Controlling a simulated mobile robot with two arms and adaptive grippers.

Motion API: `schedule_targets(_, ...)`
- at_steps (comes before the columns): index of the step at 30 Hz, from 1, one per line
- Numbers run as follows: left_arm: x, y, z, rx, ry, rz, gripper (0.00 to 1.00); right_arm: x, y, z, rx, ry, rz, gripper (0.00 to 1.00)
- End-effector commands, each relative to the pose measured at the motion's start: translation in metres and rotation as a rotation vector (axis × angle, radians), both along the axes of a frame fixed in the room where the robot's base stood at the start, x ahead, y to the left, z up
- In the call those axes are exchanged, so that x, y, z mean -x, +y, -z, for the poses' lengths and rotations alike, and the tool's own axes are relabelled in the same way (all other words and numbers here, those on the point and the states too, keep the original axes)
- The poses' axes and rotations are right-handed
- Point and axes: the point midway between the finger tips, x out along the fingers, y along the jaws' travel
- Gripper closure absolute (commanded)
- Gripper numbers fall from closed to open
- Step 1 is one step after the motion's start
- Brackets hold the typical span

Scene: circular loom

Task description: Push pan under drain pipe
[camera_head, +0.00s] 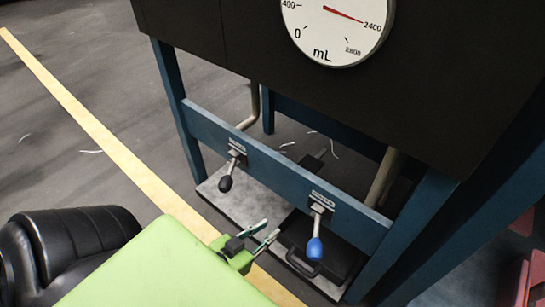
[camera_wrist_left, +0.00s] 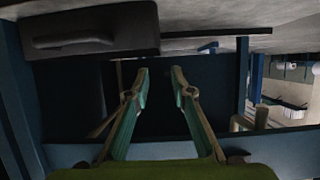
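The black pan (camera_head: 340,257) sits low on the grey plate under the machine, behind the blue-handled valve, with its handle (camera_head: 300,264) facing the front. It also shows in the left wrist view (camera_wrist_left: 120,20) at the upper left, handle toward me. Two beige drain pipes come down behind the blue crossbar, a left one (camera_head: 250,108) and a right one (camera_head: 384,176). Their lower ends are hard to see. My left gripper (camera_head: 272,229) is open and empty, left of the pan handle and apart from it. Its two fingers (camera_wrist_left: 160,80) stand apart in the wrist view. My right gripper is not in view.
A blue crossbar (camera_head: 262,154) carries a black-handled valve (camera_head: 227,182) and a blue-handled valve (camera_head: 315,247) near my left gripper. The grey plate (camera_head: 220,205) is bare at left. A dial (camera_head: 335,30) is above. A yellow floor line (camera_head: 110,143) runs along the left.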

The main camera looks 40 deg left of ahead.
Motion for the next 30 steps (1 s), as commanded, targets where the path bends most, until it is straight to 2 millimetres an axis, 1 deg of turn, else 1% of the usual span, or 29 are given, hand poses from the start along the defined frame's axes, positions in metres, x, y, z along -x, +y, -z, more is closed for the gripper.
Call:
schedule_targets(1, 0.0, 0.0, 0.001, 0.0, -0.002, 0.001, 0.78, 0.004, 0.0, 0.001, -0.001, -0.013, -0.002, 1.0)
schedule_targets(3, 0.0, 0.0, 0.001, 0.0, -0.003, 0.001, 0.78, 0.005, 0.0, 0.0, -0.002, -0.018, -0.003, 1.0)
schedule_targets(11, 0.0, 0.0, 0.001, 0.0, -0.003, 0.001, 0.78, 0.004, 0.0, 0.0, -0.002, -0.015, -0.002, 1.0)
schedule_targets(14, -0.004, 0.0, 0.003, 0.0, -0.005, 0.002, 0.78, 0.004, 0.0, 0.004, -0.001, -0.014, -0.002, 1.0)
schedule_targets(17, -0.014, 0.0, 0.009, -0.001, -0.006, 0.003, 0.78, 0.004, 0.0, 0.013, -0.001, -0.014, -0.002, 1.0)
schedule_targets(20, -0.03, -0.001, 0.017, -0.003, -0.008, 0.003, 0.78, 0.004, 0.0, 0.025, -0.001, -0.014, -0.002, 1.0)
schedule_targets(30, -0.092, -0.003, 0.044, 0.0, -0.008, 0.004, 0.78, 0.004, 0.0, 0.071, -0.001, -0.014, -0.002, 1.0)
